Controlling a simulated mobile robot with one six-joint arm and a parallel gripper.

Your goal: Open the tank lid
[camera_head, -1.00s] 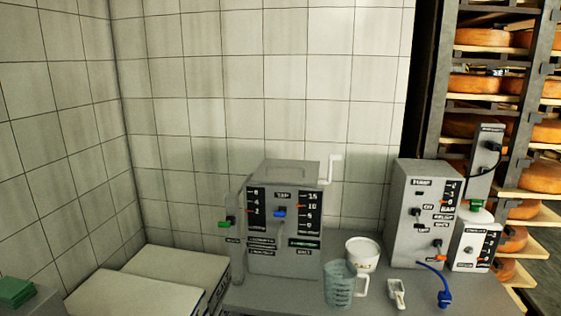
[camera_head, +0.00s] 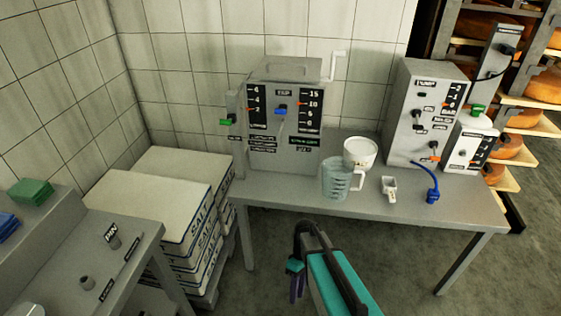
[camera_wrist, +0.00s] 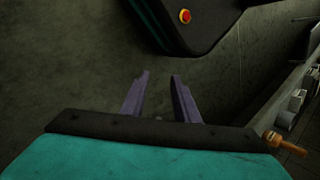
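The grey tank (camera_head: 270,155) stands at the left end of the steel table in the head view. Its lid (camera_head: 290,68) lies flat on top and looks shut. The tank front has two dark level scales, a blue tap and labels; a green-tipped valve (camera_head: 226,121) sticks out on its left. My gripper (camera_head: 296,280) is low in the head view, in front of the table and well apart from the tank. In the wrist view, my gripper (camera_wrist: 158,82) has its two purple fingers apart with nothing between them. The tank is not seen there.
A clear jug (camera_head: 335,180), a white tub (camera_head: 360,153), a small scoop (camera_head: 389,188) and a blue hose (camera_head: 431,180) are on the table (camera_head: 300,193). A grey pump unit (camera_head: 415,110) stands to the right. Stacked salt sacks (camera_head: 165,210) and another bench (camera_head: 90,265) are at left.

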